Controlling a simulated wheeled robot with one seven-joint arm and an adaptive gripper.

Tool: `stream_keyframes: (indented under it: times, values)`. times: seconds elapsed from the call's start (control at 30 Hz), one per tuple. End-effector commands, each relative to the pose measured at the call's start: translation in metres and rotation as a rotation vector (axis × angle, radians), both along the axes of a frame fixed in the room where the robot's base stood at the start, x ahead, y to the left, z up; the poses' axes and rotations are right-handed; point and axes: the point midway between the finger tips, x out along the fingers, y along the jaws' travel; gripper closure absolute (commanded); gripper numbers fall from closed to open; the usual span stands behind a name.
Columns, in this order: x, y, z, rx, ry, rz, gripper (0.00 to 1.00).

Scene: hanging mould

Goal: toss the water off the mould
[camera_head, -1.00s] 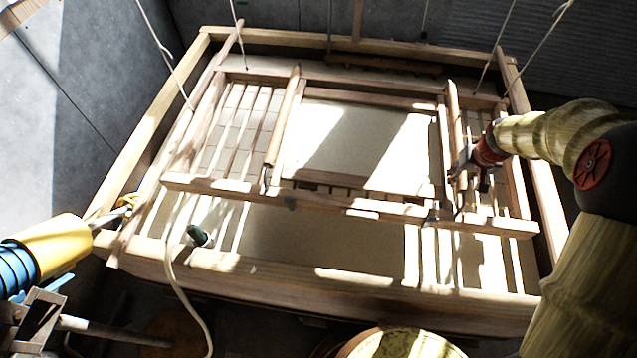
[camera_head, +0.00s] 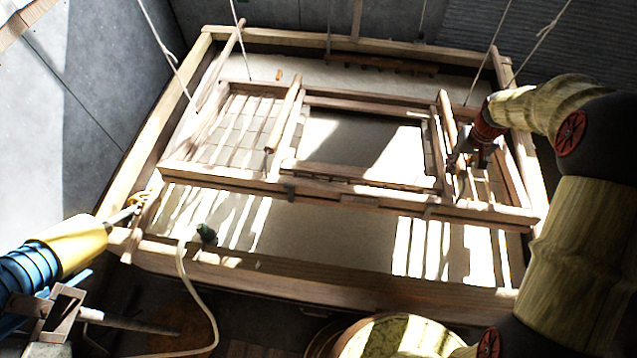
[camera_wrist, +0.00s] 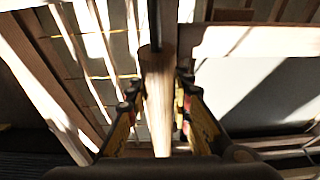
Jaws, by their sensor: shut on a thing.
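The mould (camera_head: 330,190) is a wooden frame hung on cords over a wooden vat (camera_head: 150,110). Inside it are slatted side sections and a pale rectangular middle panel (camera_head: 350,140). Two wooden handle bars cross it, a left one (camera_head: 284,115) and a right one (camera_head: 447,115). My gripper (camera_head: 466,165) is at the right handle bar. In the wrist view, my gripper (camera_wrist: 157,88) is shut on an upright wooden bar (camera_wrist: 158,120), one finger on each side. I cannot tell whether water lies on the panel, as strong light and shadow cross it.
A yellow and blue cylindrical thing (camera_head: 70,245) reaches the vat's left corner. A pale hose (camera_head: 182,270) with a dark green end (camera_head: 207,233) hangs over the front edge. A round yellowish container (camera_head: 405,335) stands in front. Walls close off the left and back.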

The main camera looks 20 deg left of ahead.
Motion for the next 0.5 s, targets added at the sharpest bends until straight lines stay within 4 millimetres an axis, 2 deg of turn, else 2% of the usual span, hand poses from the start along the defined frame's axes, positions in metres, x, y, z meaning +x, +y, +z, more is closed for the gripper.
stream_keyframes:
  times: [0.17,0.5]
  values:
    - [0.002,0.000,0.002,0.001,-0.009,-0.001,1.00]
    - [-0.005,-0.001,-0.021,0.021,-0.105,-0.002,1.00]
